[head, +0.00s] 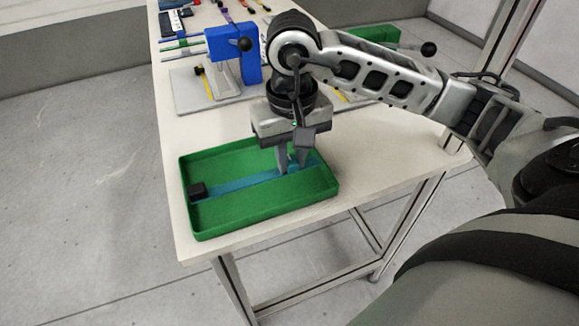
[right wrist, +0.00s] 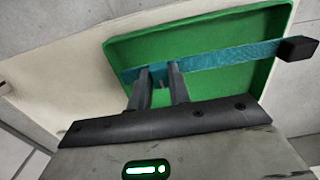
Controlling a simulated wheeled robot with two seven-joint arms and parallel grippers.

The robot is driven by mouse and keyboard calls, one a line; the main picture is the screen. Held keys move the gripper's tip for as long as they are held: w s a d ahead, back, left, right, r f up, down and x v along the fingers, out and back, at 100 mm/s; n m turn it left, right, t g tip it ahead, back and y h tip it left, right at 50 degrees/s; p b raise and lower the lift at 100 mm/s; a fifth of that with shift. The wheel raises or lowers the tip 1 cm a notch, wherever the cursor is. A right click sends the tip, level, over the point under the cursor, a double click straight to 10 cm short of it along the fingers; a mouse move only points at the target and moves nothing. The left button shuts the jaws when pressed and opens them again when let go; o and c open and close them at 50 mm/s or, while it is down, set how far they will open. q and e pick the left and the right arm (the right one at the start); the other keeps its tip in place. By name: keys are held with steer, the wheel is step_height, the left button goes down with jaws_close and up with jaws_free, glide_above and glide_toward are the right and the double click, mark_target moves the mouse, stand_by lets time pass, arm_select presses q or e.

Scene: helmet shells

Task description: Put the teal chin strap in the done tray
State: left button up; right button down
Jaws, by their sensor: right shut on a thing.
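The teal chin strap (head: 234,184) is a long flat band with a black block (head: 197,191) at its left end in the head view. It lies lengthwise inside or just above the floor of the green tray (head: 262,222); I cannot tell whether it touches. My right gripper (head: 291,171) points down over the right half of the tray and is shut on the strap near its right end. In the right wrist view the strap (right wrist: 225,58) runs from the fingers (right wrist: 161,78) to the black block (right wrist: 297,48) at the tray's rim. My left gripper is not in view.
The tray stands near the front end of the white table (head: 170,150). Behind it are a blue fixture (head: 222,45) on a grey plate, another grey plate, and several coloured straps farther back. A second green object (head: 376,33) is at the right edge.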

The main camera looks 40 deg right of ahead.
mark_target(290, 182)
steer(key=shift+w+d+f, duration=0.25)
steer(key=shift+w+f, duration=0.1)
steer(key=shift+f, duration=0.2)
steer(key=shift+w+d+f, duration=0.25)
steer(key=shift+w+f, duration=0.1)
steer(key=shift+f, duration=0.2)
steer(key=f, duration=0.3)
steer(key=shift+w+d+f+p, duration=0.1)
steer(key=shift+w+d+p, duration=0.1)
steer(key=shift+p, duration=0.1)
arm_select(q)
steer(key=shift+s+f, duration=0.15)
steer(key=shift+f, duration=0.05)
arm_select(e)
steer(key=shift+f, duration=0.2)
steer(key=shift+a, duration=0.1)
